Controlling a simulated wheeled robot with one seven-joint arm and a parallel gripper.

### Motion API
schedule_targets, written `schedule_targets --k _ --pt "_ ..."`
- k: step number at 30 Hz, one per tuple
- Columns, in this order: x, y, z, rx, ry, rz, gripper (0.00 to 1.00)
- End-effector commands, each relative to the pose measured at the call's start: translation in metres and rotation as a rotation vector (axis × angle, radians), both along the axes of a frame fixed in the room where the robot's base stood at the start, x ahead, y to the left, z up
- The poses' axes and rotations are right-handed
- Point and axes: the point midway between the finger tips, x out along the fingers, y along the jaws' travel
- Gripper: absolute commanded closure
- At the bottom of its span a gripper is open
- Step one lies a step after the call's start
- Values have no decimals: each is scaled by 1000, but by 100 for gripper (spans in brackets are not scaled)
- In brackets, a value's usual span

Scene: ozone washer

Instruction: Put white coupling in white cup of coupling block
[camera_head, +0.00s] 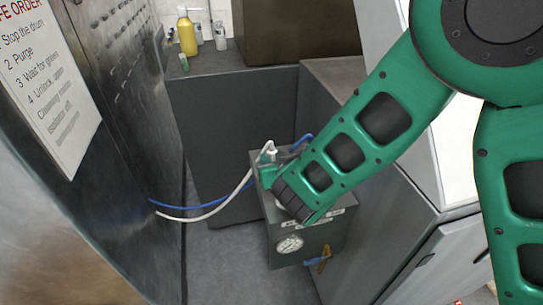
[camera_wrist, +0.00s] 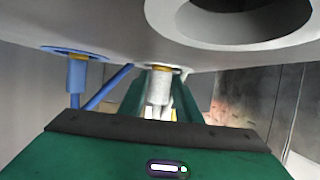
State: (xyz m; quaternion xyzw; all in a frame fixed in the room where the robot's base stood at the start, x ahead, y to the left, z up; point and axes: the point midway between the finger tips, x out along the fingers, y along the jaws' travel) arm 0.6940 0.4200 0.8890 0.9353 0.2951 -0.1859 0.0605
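The coupling block is a grey box (camera_head: 318,232) with a round gauge on its front, partly covered by my arm. My gripper (camera_head: 268,165) is at its top left edge. In the wrist view the white coupling (camera_wrist: 159,86), with a brass collar, is between the fingertips of my gripper (camera_wrist: 160,113), which appears shut on it. The collar meets the white cup (camera_wrist: 146,67), a white ring on the block's pale face; I cannot tell how deep it sits. A blue coupling (camera_wrist: 76,78) is at the blue cup (camera_wrist: 54,49) beside it.
A white hose (camera_head: 215,210) and a blue hose (camera_head: 185,206) run from the steel washer (camera_head: 130,130) at left to the block. Grey cabinets (camera_head: 230,130) stand behind, with bottles (camera_head: 187,35) on top. A large round opening (camera_wrist: 250,12) is near the cups.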

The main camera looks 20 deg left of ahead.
Motion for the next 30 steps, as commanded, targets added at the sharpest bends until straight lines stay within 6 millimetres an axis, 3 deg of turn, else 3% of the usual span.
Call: schedule_targets --k 14,30 --pt "-5 -3 5 0 0 2 59" --pt "-78 -53 43 1 0 4 59"
